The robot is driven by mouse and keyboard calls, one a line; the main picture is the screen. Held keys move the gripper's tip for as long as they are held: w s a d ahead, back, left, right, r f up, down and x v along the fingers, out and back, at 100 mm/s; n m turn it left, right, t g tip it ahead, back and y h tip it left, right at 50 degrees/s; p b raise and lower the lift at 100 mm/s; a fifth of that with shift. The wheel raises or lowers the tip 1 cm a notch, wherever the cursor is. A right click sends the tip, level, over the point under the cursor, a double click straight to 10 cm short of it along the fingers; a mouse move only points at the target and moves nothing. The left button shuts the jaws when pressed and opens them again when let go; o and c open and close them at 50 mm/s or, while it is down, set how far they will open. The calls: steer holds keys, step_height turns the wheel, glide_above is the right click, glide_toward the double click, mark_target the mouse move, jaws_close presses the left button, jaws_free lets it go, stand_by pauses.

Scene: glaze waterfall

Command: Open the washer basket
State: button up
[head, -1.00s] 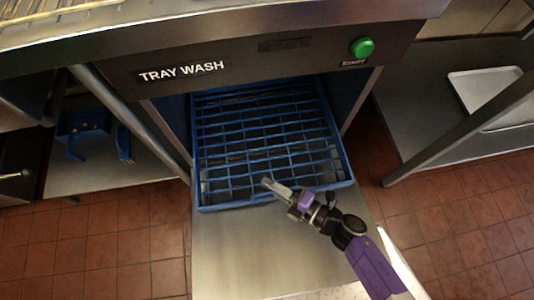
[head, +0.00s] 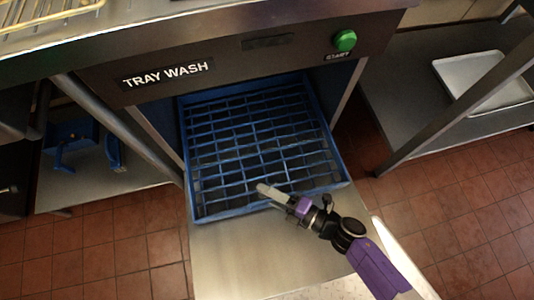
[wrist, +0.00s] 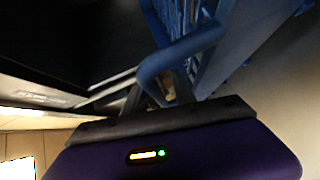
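The washer basket is a blue wire-grid tray (head: 262,135) in the opening under the TRAY WASH panel (head: 165,75). Its front rim (head: 225,214) lies over a steel ledge. My gripper (head: 263,189), with a purple and black wrist, reaches in from the lower right, and its pale fingertips overlap the basket's front part. In the wrist view a thick curved blue bar of the basket (wrist: 190,50) crosses right at the fingers (wrist: 160,92) and hides their tips. I cannot tell whether they are closed on it.
A green START button (head: 345,40) is at the panel's right. A pale tray (head: 485,80) lies on the right-hand shelf. A blue object (head: 75,140) sits on the left lower shelf. Metal legs (head: 120,125) flank the opening. The steel ledge (head: 240,260) in front is bare.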

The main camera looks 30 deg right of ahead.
steer(key=p+v, duration=0.1)
steer(key=v, duration=0.6)
steer(key=shift+s+d, duration=0.2)
steer(key=shift+s, duration=0.15)
steer(key=shift+r, duration=0.1)
